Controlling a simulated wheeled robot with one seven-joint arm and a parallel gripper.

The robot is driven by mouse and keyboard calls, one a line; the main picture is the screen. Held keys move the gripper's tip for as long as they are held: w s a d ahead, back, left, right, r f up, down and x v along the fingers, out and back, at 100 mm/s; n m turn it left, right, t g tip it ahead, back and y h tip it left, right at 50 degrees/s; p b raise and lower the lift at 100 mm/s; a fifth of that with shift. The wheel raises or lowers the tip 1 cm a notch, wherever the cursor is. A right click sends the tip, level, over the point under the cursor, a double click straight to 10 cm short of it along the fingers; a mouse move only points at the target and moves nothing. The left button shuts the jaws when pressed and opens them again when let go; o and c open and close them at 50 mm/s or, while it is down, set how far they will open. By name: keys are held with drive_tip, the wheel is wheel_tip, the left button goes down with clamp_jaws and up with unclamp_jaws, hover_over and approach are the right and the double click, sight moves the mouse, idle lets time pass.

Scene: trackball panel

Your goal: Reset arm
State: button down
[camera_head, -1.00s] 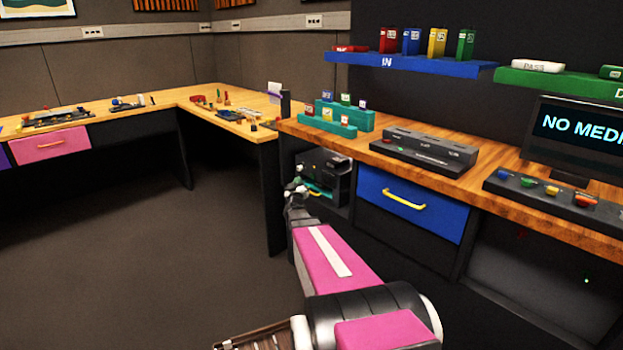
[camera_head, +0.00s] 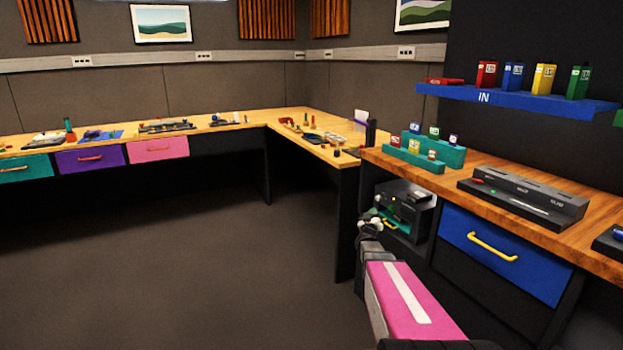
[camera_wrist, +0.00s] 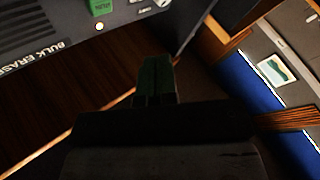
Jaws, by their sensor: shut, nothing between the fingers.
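My arm, pink and grey, reaches up from the bottom right of the head view in front of the counter's left end. My gripper shows in the wrist view (camera_wrist: 156,72) as two dark green fingers pressed together with nothing between them. Its fingertips are too small to make out in the head view. In the wrist view, a grey device marked "BULK ERASER" (camera_wrist: 60,30) lies at upper left, apart from the fingers. It has a green part and a lit yellow light.
A blue drawer (camera_head: 506,256) with a yellow handle is right of my arm. A dark machine (camera_head: 405,208) sits under the wooden counter (camera_head: 480,170). A blue shelf (camera_head: 530,101) holds coloured boxes. Open floor (camera_head: 200,260) lies to the left.

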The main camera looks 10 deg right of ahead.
drive_tip(key=s+a+f+n+g+y, duration=0.1)
drive_tip(key=s+a+f+g+y, duration=0.4)
drive_tip(key=a, duration=0.3)
drive_tip(key=s+a+f+n+g+y, duration=0.1)
drive_tip(key=s+a+f+g+y, duration=0.25)
drive_tip(key=s+a, duration=0.4)
drive_tip(key=s+a+m+g, duration=0.1)
drive_tip(key=s+g, duration=0.4)
drive_tip(key=s, duration=0.5)
drive_tip(key=s+a+f+m+g, duration=0.1)
drive_tip(key=s+a+g, duration=0.3)
drive_tip(key=s, duration=0.6)
drive_tip(key=shift+s+a+f+g+y, duration=0.15)
drive_tip(key=shift+s+a+g+y, duration=0.15)
drive_tip(key=shift+g, duration=0.35)
drive_tip(key=shift+w, duration=0.1)
